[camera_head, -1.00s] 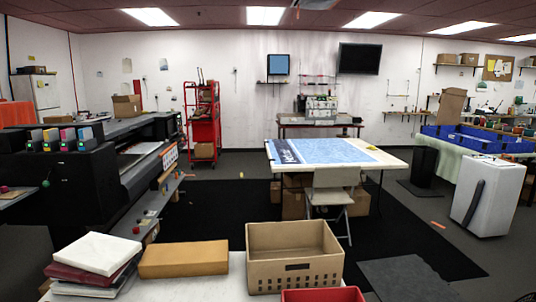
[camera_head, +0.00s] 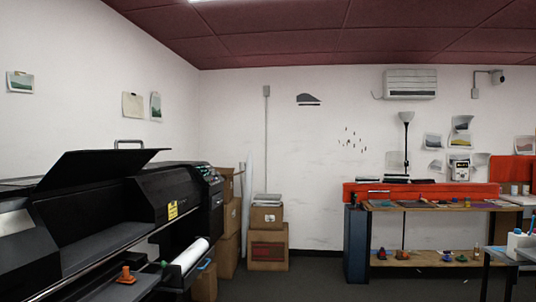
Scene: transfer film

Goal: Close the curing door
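A large black printing machine (camera_head: 150,205) fills the left of the head view. A flat black door panel (camera_head: 95,168) on its top is tilted up and stands open over a dark recess (camera_head: 95,240). This panel looks like the curing door, though no label on it can be read. A silver handle bar (camera_head: 129,143) shows just behind the panel's upper edge. Neither of my grippers is in view.
A white roll (camera_head: 187,257) and an orange knobbed part (camera_head: 126,274) are on the machine's front. Stacked cardboard boxes (camera_head: 268,245) stand beyond its right end. An orange-edged workbench (camera_head: 430,192) is at the right. Dark floor (camera_head: 318,280) is clear between them.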

